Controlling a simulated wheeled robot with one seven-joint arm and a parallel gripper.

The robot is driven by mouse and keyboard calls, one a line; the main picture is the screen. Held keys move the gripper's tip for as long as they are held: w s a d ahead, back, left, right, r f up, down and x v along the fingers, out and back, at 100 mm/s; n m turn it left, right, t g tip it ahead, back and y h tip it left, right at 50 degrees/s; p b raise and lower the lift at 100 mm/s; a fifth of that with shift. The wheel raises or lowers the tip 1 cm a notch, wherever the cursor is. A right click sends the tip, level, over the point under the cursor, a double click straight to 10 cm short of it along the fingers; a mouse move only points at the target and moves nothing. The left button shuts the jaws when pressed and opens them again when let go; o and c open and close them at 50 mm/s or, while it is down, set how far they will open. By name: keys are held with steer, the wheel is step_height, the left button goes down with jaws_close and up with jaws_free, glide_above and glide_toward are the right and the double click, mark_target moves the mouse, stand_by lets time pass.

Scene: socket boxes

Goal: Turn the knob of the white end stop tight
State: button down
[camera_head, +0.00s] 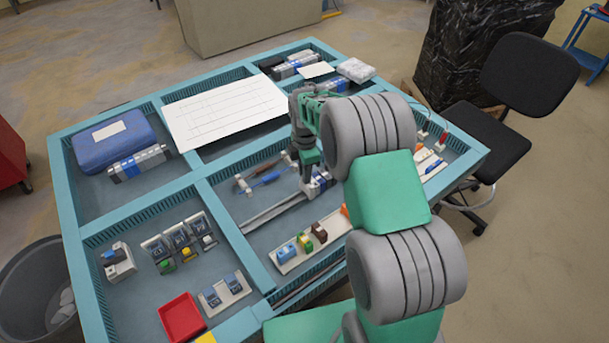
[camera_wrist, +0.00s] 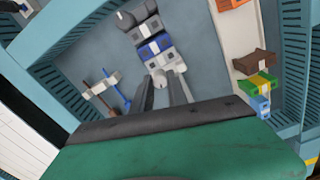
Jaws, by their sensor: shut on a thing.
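The white end stop (camera_wrist: 161,66) sits at the end of a row of grey and blue modules in the wrist view. In the head view my gripper (camera_head: 306,172) reaches down to that row on the metal rail (camera_head: 272,212) and largely hides the end stop. In the wrist view the two fingers of my gripper (camera_wrist: 164,88) close around the small pale knob (camera_wrist: 170,81) on the near side of the end stop. The knob is partly covered by the fingers, and its turn angle cannot be read.
Screwdrivers (camera_head: 267,179) lie left of my gripper. A white strip with blue, green and brown blocks (camera_head: 305,243) lies in front, near the compartment wall. A blue case (camera_head: 115,141), a white sheet (camera_head: 226,110) and a red tray (camera_head: 182,318) occupy other compartments.

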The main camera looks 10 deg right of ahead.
steer(key=m+b, duration=0.2)
steer(key=m, duration=0.1)
steer(key=shift+f+m, duration=0.1)
steer(key=shift+m, duration=0.3)
steer(key=m+b, duration=0.1)
steer(key=m, duration=0.3)
steer(key=shift+m+b, duration=0.3)
steer(key=shift+b, duration=0.1)
steer(key=m+b, duration=0.1)
steer(key=m, duration=0.3)
steer(key=m+b, duration=0.1)
steer(key=m, duration=0.7)
steer(key=shift+a+m+b, duration=0.1)
steer(key=shift+m+b, duration=0.2)
steer(key=shift+b, duration=0.1)
steer(key=m, duration=0.3)
steer(key=shift+m, duration=0.3)
steer(key=m+b, duration=0.1)
steer(key=m, duration=0.3)
steer(key=shift+r+m, duration=0.2)
steer(key=shift+m, duration=1.9)
